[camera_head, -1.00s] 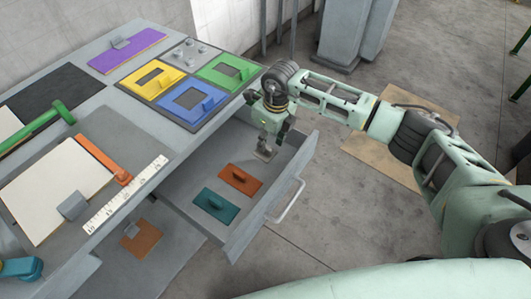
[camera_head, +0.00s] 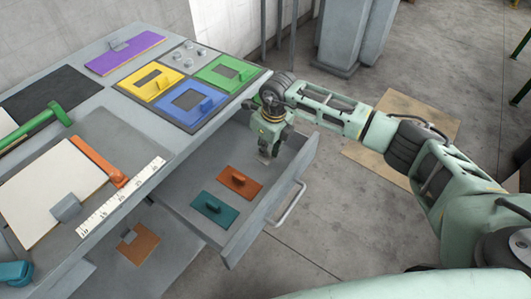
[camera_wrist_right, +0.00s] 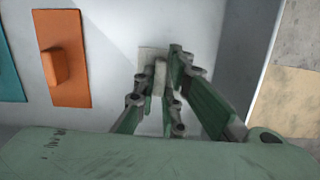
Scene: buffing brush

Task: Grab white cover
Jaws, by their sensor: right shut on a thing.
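The white cover (camera_wrist_right: 149,53) is a small pale plate with an upright grip, lying in the open grey drawer (camera_head: 185,190). In the right wrist view its grip stands between my right fingers (camera_wrist_right: 166,82). My right gripper (camera_head: 266,150) reaches down into the far end of the drawer and is shut on the cover's grip. In the head view the gripper hides most of the cover. My left gripper is not in view.
An orange cover (camera_head: 240,181) and a teal cover (camera_head: 214,210) lie beside it in the drawer. The drawer walls and its front handle (camera_head: 288,205) are close by. Yellow, blue and green covers, a ruler and a green hammer (camera_head: 62,112) are on the table above.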

